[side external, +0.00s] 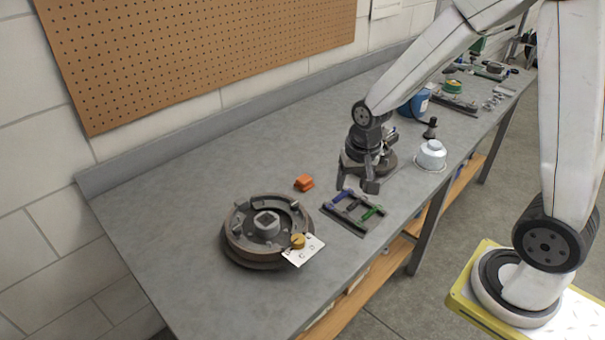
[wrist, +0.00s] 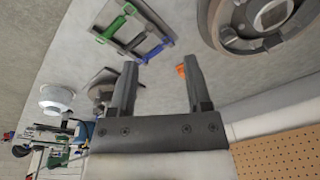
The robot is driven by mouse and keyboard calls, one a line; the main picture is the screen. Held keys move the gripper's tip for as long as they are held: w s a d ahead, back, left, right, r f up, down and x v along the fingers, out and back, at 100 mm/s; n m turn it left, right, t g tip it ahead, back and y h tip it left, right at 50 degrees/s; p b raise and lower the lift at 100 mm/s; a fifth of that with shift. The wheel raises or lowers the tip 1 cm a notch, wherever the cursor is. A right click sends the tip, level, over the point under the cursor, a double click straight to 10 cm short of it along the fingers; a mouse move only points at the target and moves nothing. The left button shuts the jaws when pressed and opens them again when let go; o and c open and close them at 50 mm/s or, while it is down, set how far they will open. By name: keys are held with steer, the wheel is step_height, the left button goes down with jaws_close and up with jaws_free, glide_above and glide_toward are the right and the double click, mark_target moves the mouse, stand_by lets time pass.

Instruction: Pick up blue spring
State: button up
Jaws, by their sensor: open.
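The blue spring (wrist: 155,52) lies at one end of a dark metal frame on the bench. In the side view the blue spring (side external: 338,202) is at the frame's left end, below my gripper. A green spring (wrist: 108,29) is at the frame's other end. The dark frame (side external: 350,213) lies flat. My gripper (side external: 358,181) is open and empty, above the bench near the frame's back edge. In the wrist view my gripper (wrist: 160,65) shows both fingers apart. The blue spring shows beyond the fingertips, apart from them.
A round brake drum assembly (side external: 240,236) with a white card (side external: 303,250) stands left of the frame. An orange block (side external: 304,183) lies behind. A white domed object (side external: 431,154) stands to the right. A pegboard wall (side external: 200,45) rises behind; the left bench is clear.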

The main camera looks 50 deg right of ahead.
mark_target(341, 195)
steer(key=w+d+f+m, duration=0.1)
steer(key=w+d+m, duration=0.1)
steer(key=m, duration=0.1)
steer(key=w+d+f+m+g, duration=0.1)
steer(key=w+d+f+m, duration=0.1)
steer(key=w+m, duration=0.1)
steer(key=w+d+f+m, duration=0.2)
steer(key=w+d+m, duration=0.1)
steer(key=m, duration=0.1)
steer(key=shift+w+d+f+m+g, duration=0.25)
steer(key=shift+d+m+g, duration=0.1)
steer(key=shift+m, duration=0.25)
steer(key=shift+s+d+f, duration=0.1)
steer(key=shift+f, duration=3.8)
jaws_close()
